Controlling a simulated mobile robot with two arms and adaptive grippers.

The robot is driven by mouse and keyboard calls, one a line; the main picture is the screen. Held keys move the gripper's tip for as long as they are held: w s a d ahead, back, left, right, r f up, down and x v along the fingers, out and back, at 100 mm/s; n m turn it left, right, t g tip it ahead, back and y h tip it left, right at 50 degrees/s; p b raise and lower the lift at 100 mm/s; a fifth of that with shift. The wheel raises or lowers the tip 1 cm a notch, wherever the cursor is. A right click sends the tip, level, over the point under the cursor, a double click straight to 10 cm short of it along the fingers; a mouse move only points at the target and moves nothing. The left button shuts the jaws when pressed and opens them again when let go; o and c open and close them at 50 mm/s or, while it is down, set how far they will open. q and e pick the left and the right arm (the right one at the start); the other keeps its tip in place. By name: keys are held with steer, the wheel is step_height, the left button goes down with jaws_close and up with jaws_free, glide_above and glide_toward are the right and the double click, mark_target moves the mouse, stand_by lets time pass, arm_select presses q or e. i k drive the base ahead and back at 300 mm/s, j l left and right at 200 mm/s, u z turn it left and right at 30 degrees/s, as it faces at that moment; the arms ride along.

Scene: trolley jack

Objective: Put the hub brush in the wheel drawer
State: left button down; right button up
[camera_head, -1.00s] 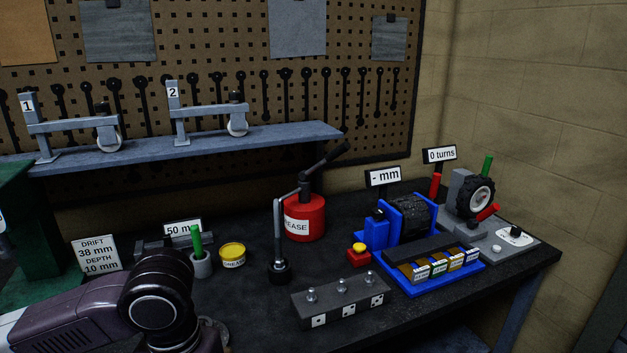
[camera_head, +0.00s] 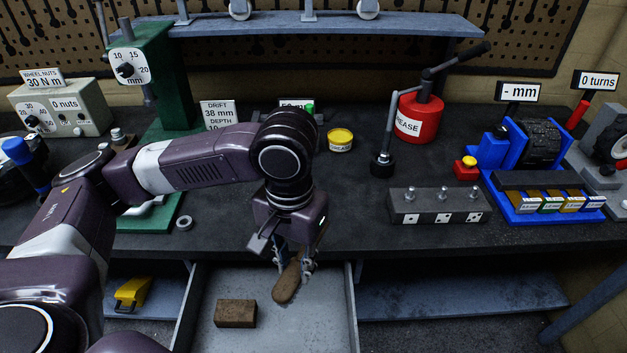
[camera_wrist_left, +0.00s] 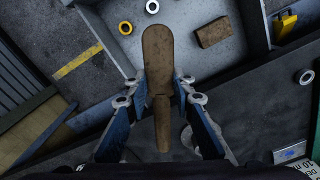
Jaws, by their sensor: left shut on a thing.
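The hub brush (camera_head: 286,284) is a long brown piece with a rounded end, hanging below my left gripper (camera_head: 294,262). In the left wrist view the brush (camera_wrist_left: 158,50) lies between the two blue fingers of my left gripper (camera_wrist_left: 158,84), which is shut on it. Its narrower end points back toward the wrist. The grey wheel drawer (camera_head: 236,275) is pulled out below the bench, and it also shows in the left wrist view (camera_wrist_left: 205,62). The brush is over the drawer; its height above the floor of it is hard to tell. My right gripper is out of view.
A brown block (camera_head: 235,313) lies in the drawer's left part. A yellow object (camera_head: 133,293) sits on a lower shelf to the left. The bench edge is just behind.

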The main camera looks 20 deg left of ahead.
mark_target(307, 317)
steer(key=u, duration=0.85)
steer(key=z, duration=1.5)
steer(key=k+j+z, duration=0.25)
steer(key=j, duration=0.3)
steer(key=k+j+z, duration=0.2)
steer(key=k+j, duration=0.3)
